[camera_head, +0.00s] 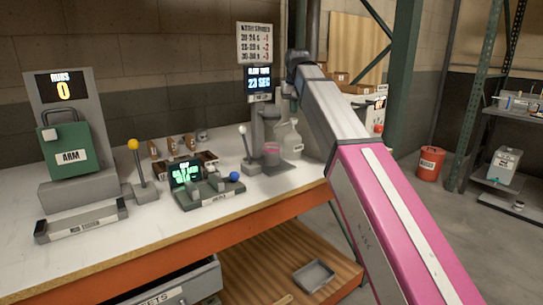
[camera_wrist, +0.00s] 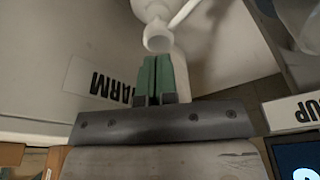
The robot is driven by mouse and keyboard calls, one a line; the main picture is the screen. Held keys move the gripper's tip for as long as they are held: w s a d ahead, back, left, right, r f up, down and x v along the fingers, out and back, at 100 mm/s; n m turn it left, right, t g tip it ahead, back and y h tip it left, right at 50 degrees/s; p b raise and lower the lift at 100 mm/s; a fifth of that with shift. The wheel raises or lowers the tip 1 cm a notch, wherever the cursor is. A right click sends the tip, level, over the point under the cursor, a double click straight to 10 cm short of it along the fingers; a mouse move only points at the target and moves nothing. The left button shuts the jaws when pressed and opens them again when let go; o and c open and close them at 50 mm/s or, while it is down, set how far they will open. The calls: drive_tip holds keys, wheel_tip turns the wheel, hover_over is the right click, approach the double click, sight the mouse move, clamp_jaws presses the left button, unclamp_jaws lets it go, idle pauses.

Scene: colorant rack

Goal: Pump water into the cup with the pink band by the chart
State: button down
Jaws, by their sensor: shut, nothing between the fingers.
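The cup with the pink band (camera_head: 272,153) stands upright on the bench below the flow-rate display, under the chart (camera_head: 255,43). A translucent white pump bottle (camera_head: 291,140) stands just right of it. In the wrist view a white pump head with a round opening (camera_wrist: 158,40) is right in front of my gripper (camera_wrist: 154,60). My green fingers are shut together and empty, close to the white pump part; I cannot tell whether they touch it. In the head view my gripper is hidden behind my arm.
A flow-rate display (camera_head: 260,82) stands behind the cup. A white lever (camera_head: 248,150), a green lit device (camera_head: 203,180) and a scale-like stand with a green box (camera_head: 68,148) occupy the bench to the left. A partly seen clear object (camera_wrist: 303,22) is at the wrist view's top right.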

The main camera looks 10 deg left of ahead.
drive_tip(key=shift+r, duration=0.15)
wheel_tip(320, 180, up, 6)
drive_tip(key=shift+f, duration=0.1)
idle(0.5)
